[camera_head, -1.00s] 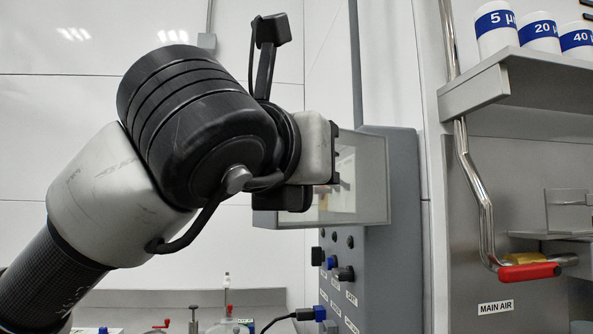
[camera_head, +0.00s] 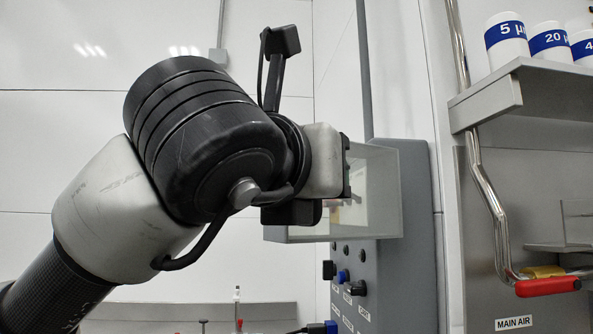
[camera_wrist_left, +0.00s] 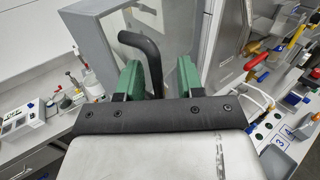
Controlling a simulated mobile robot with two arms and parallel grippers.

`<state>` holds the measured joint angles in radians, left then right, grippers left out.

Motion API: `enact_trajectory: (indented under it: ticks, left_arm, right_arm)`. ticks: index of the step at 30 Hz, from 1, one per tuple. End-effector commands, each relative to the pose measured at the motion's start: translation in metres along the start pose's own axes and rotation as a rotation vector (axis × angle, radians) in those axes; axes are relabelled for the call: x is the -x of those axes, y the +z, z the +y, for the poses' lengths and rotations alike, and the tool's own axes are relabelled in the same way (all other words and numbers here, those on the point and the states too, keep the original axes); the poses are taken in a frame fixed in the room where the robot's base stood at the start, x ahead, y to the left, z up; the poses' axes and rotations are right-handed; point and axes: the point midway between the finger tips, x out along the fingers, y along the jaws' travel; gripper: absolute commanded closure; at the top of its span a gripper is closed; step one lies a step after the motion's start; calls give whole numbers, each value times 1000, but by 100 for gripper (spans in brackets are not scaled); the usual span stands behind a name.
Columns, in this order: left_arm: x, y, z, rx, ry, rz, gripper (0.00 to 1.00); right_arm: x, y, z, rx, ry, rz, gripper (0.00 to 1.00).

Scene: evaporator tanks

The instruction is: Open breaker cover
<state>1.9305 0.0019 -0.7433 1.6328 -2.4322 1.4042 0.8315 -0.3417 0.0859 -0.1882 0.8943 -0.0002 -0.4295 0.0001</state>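The breaker cover (camera_head: 383,190) is a clear box-like cover with a pale frame on the upper part of a grey panel (camera_head: 417,270). My left gripper (camera_head: 347,170) is in front of it and hides its left and middle part. In the left wrist view, the green fingers of my left gripper (camera_wrist_left: 157,80) are apart. A black bent bar (camera_wrist_left: 147,50) stands between them, with a gap to the right finger; I cannot tell whether it touches the left one. The grey frame (camera_wrist_left: 90,40) is just beyond the fingers. My right gripper is not in view.
Black and blue knobs (camera_head: 343,276) sit on the panel below the cover. At the right are a metal shelf (camera_head: 500,100) with labelled white containers and a pipe with a red-handled valve (camera_head: 545,287). A bench with bottles (camera_wrist_left: 90,80) lies lower left in the wrist view.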

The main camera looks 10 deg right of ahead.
Motion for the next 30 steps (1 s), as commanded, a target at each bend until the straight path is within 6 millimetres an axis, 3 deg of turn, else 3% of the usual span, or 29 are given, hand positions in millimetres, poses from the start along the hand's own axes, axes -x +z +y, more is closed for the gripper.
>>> enact_trajectory:
  ticks: [9, 15, 21, 30]
  left_arm:
    - [59, -1, 0, -3, 1, -7, 63]
    - [90, -1, 0, -2, 1, -4, 63]
    - [100, -1, 0, -2, -1, -1, 63]
    - [100, 0, 0, -2, 0, -1, 63]
  right_arm:
    - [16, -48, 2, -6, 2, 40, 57]
    - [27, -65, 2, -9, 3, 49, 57]
    - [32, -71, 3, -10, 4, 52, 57]
    - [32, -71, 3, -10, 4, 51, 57]
